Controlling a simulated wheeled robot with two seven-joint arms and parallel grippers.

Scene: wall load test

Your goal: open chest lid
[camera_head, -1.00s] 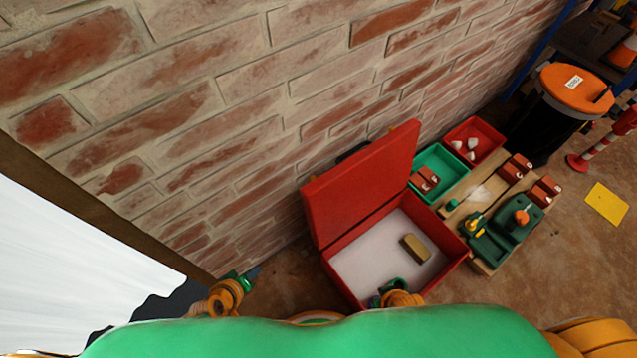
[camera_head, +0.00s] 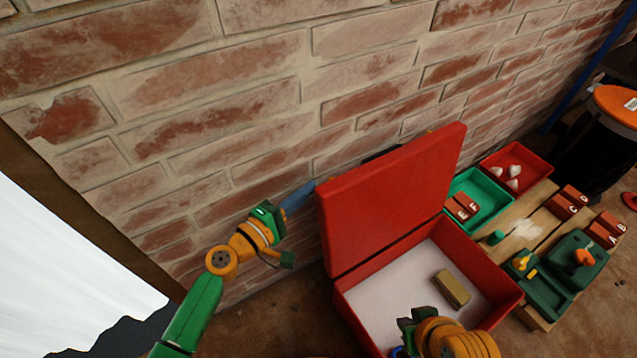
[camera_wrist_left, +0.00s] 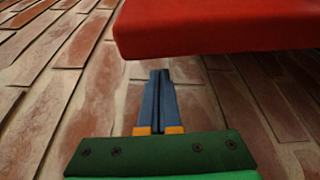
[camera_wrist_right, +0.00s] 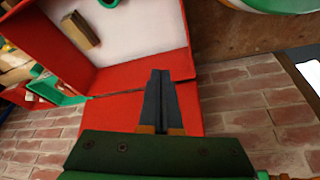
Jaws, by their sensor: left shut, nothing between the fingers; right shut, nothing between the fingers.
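The red chest (camera_head: 368,320) stands against the brick wall with its red lid (camera_head: 395,190) raised steeply and its pale inside showing. The lid's edge also shows in the left wrist view (camera_wrist_left: 215,28), just beyond the fingers. My left gripper (camera_head: 300,197) is shut and empty, beside the lid's left edge near the wall; whether it touches the lid I cannot tell. My right gripper, over the chest's front in the head view, is shut and empty; its fingertips (camera_wrist_right: 160,78) show against the red chest in the right wrist view. A tan block (camera_head: 452,287) lies inside the chest.
Right of the chest are a green bin (camera_head: 487,185), a red bin (camera_head: 533,160) and a wooden board (camera_head: 520,232) with red blocks and a green tool. A black barrel with an orange top (camera_head: 617,103) stands at the far right. Floor left of the chest is clear.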

